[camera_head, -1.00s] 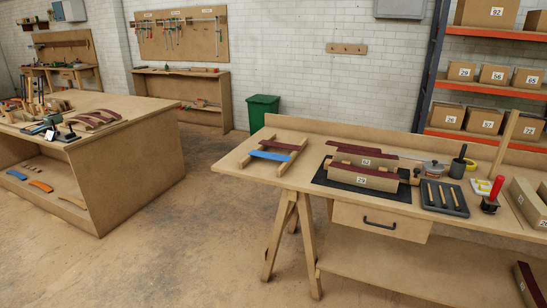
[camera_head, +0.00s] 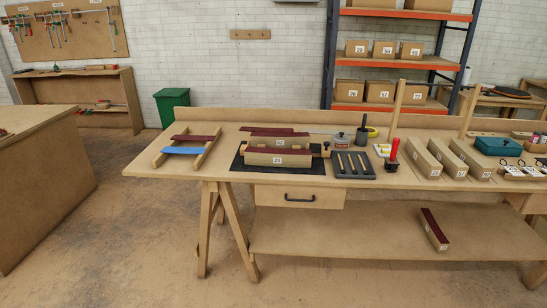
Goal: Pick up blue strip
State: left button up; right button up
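The blue strip (camera_head: 182,150) lies across a wooden rack (camera_head: 203,157) at the left end of the long workbench. A dark red strip (camera_head: 194,138) lies behind it on the same rack. Neither of my grippers shows in the head view.
On the long workbench (camera_head: 140,171), two wooden forms with dark red strips sit on a black mat (camera_head: 312,167). A dark tray (camera_head: 352,165), a pot, a red-handled clamp (camera_head: 393,153) and more forms are to the right. Open floor (camera_head: 110,235) lies in front on the left.

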aim_at(170, 149)
jog(key=j+u, duration=0.15)
jog(key=u, duration=1.45)
jog(key=i+u, duration=0.2)
jog(key=i, duration=3.75)
jog(key=i+z, duration=0.25)
jog(key=z, duration=0.2)
jog(key=i+j+z, duration=0.1)
jog(key=z, duration=0.35)
jog(key=i+j+z, duration=0.2)
jog(key=z, duration=0.25)
jog(key=i+z, duration=0.1)
jog(key=z, duration=1.75)
